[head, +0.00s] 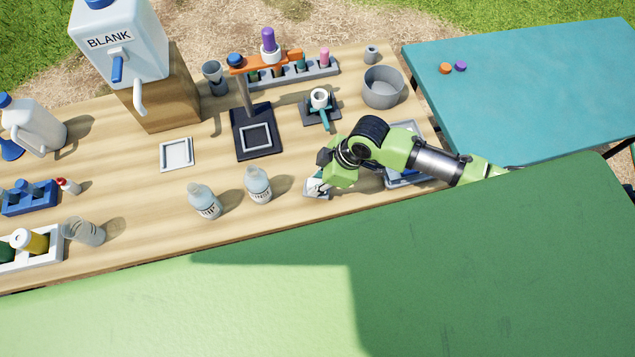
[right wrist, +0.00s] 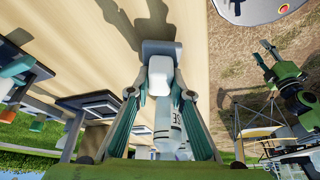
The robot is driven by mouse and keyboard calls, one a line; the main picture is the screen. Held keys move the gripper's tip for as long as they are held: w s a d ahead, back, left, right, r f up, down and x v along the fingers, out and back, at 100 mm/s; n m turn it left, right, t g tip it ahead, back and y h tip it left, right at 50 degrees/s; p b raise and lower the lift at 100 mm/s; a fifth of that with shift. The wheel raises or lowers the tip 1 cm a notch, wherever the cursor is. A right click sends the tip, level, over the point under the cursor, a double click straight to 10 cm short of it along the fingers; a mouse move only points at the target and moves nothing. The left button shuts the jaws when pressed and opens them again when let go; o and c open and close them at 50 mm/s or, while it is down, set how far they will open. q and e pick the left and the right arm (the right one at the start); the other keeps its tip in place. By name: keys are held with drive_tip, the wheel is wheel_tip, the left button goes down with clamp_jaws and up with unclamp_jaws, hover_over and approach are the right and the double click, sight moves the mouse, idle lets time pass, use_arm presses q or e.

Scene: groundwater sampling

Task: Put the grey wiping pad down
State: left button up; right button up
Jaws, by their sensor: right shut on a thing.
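My right gripper (head: 318,181) is low over the front part of the wooden table, right of two clear bottles. A grey piece (right wrist: 162,48) shows just beyond the fingertips, close to the tabletop. In the head view the fingers partly hide the pad, and I cannot tell whether it touches the table. In the right wrist view my left gripper (right wrist: 267,55) shows small at the right; its jaws are unclear.
The clear bottles (head: 205,201) and (head: 258,185) stand close left of my right gripper. A white square tray (head: 176,154), a dark stand (head: 241,129) and a grey bowl (head: 383,88) are farther back. Bare wood lies along the front edge.

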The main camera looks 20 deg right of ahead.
drive_tip(key=shift+f, duration=0.7)
drive_tip(key=shift+f, duration=0.2)
drive_tip(key=o, duration=1)
drive_tip(key=shift+r, duration=0.1)
drive_tip(key=shift+r, duration=0.25)
drive_tip(key=b+v, duration=0.1)
drive_tip(key=v, duration=1.1)
drive_tip(key=shift+d+f, duration=0.1)
